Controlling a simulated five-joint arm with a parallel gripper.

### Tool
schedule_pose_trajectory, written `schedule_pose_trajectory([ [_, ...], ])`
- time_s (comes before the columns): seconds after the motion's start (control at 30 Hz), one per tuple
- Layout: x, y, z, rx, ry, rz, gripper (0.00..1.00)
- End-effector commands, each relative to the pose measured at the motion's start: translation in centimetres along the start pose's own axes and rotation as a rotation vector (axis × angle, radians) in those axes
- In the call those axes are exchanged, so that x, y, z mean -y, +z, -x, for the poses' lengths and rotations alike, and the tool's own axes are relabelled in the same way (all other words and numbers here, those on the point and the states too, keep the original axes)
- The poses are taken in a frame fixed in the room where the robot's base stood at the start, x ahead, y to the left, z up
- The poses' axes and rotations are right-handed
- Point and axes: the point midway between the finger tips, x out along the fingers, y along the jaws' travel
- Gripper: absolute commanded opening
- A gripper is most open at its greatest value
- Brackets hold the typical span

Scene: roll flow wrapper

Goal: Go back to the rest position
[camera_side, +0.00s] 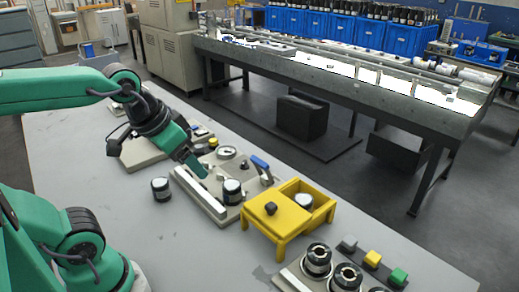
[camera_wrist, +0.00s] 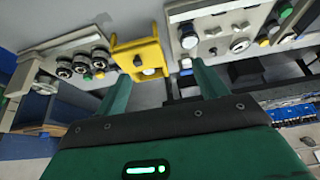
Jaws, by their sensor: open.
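My gripper (camera_side: 198,168) is a green tool on the black wrist of my green arm. In the side view it points down and right, above the grey panel (camera_side: 218,212) with the dial and the blue-handled lever. In the wrist view my gripper (camera_wrist: 161,70) shows two green fingers spread wide apart, with nothing between them. The yellow stand (camera_side: 283,223) is to its right in the side view, and the stand (camera_wrist: 123,50) lies beyond the fingers in the wrist view. The gap between my fingertips and the panel is hard to judge.
A loose black-and-silver cylinder (camera_side: 161,189) stands on the grey table (camera_side: 75,165) left of the panel. Another cylinder (camera_side: 232,192) stands on the panel. Green, yellow and grey buttons (camera_side: 373,258) are at the front right. A long conveyor machine (camera_side: 340,75) stands behind.

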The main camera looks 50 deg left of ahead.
Motion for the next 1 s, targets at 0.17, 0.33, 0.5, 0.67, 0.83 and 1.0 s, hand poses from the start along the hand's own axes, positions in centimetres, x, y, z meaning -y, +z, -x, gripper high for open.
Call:
schedule_pose_trajectory([
  [0.17,0.2,1.4,0.0,-0.025,-0.004,0.009,0.72],
  [0.33,0.2,1.7,0.0,-0.027,-0.004,0.01,0.72],
  [0.5,0.2,1.6,0.0,-0.027,-0.004,0.01,0.72],
  [0.67,0.2,1.6,0.0,-0.027,-0.004,0.01,0.72],
  [0.83,0.2,1.6,0.0,-0.026,-0.004,0.01,0.72],
  [1.0,0.2,1.6,0.0,-0.026,-0.004,0.01,0.72],
])
